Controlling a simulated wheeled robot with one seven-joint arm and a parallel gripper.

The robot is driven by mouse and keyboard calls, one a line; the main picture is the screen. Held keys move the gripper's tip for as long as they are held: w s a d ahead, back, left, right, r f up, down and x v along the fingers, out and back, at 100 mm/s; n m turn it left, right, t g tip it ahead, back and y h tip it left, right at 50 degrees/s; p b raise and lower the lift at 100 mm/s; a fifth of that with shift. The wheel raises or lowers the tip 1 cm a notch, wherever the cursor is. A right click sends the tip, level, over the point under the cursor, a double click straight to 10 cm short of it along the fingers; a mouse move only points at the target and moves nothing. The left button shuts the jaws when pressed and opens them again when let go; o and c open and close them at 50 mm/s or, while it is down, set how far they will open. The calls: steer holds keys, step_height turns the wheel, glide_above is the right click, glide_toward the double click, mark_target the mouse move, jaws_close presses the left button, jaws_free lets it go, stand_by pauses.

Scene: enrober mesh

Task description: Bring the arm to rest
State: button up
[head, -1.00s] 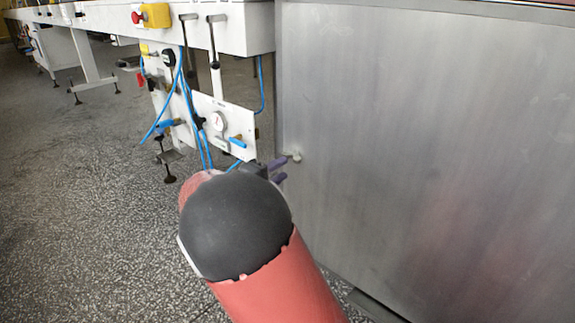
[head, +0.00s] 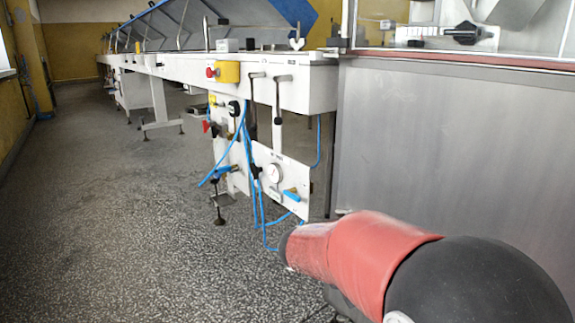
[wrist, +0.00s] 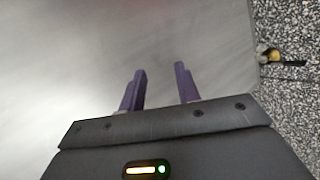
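My gripper shows in the wrist view (wrist: 160,88) with its two purple fingers apart and nothing between them. Behind the fingers is a plain grey metal surface, with speckled floor to the right. In the head view my red and black arm (head: 370,258) reaches in from the lower right, in front of the metal cabinet (head: 430,140). The gripper itself is hidden in the head view.
The white conveyor frame (head: 300,88) runs back to the left, with a red and yellow stop button (head: 226,72). Below it hang blue hoses (head: 247,165) and a gauge panel (head: 290,178). The speckled floor (head: 120,220) at left is clear. A small brassy fitting (wrist: 271,55) shows in the wrist view.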

steer(key=s+a+r+m+t+y, duration=0.1)
steer(key=s+a+m+t+y, duration=0.2)
steer(key=s+y, duration=1.3)
steer(key=s+r+h+p, duration=0.2)
steer(key=r+p, duration=0.4)
steer(key=s+a+r+g+h+p, duration=0.1)
steer(key=s+r+h+p, duration=0.2)
steer(key=r+p, duration=0.4)
steer(key=shift+a, duration=0.15)
steer(key=shift+r, duration=0.1)
